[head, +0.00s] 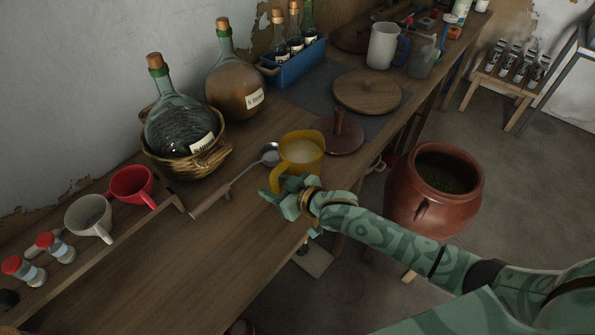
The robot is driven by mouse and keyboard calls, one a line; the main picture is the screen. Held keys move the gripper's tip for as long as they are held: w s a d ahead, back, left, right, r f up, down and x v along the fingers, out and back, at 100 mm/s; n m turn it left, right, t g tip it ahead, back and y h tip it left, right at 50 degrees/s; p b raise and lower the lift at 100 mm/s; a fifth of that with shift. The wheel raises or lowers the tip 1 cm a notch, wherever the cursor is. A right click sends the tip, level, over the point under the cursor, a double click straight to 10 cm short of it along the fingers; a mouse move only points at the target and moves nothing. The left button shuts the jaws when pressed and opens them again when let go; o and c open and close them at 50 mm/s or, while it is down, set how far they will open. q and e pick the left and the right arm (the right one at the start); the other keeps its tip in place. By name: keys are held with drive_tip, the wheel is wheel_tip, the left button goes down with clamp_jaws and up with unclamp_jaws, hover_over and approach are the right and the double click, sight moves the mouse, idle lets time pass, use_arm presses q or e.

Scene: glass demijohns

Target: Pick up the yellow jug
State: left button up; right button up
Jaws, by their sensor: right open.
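The yellow jug (305,169) stands upright on the wooden workbench, near its front edge, with something pale inside it. My right gripper (279,196) is at the jug's near left side, where the jug's handle seems to be. Its green fingers overlap the lower part of the jug in the picture, and I cannot tell whether they touch it. The right gripper is open. My left gripper is not in view.
A ladle (233,182) lies left of the jug, and a brown lid (336,138) with a knob lies behind it. Demijohns, one in a basket (186,166), stand along the wall. Red (133,184) and white (89,216) cups are at left. A clay pot (433,190) stands right of the bench.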

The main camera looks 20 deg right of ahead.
drive_tip(key=shift+w+a+f, duration=0.15)
drive_tip(key=shift+w, duration=0.1)
drive_tip(key=shift+s, duration=0.1)
clamp_jaws()
idle(1.1)
